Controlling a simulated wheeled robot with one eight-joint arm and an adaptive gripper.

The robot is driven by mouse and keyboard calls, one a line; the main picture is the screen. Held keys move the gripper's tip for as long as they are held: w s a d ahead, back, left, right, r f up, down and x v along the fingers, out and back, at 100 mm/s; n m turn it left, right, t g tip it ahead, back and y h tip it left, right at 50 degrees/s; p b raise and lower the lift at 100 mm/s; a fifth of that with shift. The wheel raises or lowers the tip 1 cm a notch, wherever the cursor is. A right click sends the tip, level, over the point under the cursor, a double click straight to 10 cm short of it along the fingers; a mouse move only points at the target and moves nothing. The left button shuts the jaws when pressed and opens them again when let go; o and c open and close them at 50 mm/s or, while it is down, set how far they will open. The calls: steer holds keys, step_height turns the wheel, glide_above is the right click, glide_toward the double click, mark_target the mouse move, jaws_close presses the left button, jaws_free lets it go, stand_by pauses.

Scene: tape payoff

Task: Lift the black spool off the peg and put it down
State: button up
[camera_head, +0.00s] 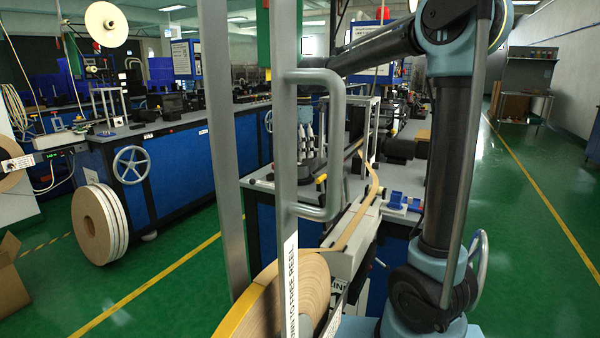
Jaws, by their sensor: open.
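My arm (447,150) rises at the right and reaches left across the top, behind the grey posts. What looks like my gripper (306,152) points down behind the right-hand post, small and partly hidden, with its pale fingers apart. Dark round parts show just below it on the bench; I cannot tell whether they are the black spool or its peg. I cannot tell from here whether the gripper touches them. A large tan tape reel (305,290) stands at the bottom centre, and its tape runs up a guide towards the bench.
Grey upright posts (285,150) with a handle (335,150) stand close in front and block part of the view. A blue bench (165,165) with a handwheel is at the left. Stacked tan rolls (97,222) stand on the floor. Green floor is clear at the right.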

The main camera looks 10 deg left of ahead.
mark_target(302, 164)
steer(key=shift+f, duration=3)
steer(key=c, duration=1)
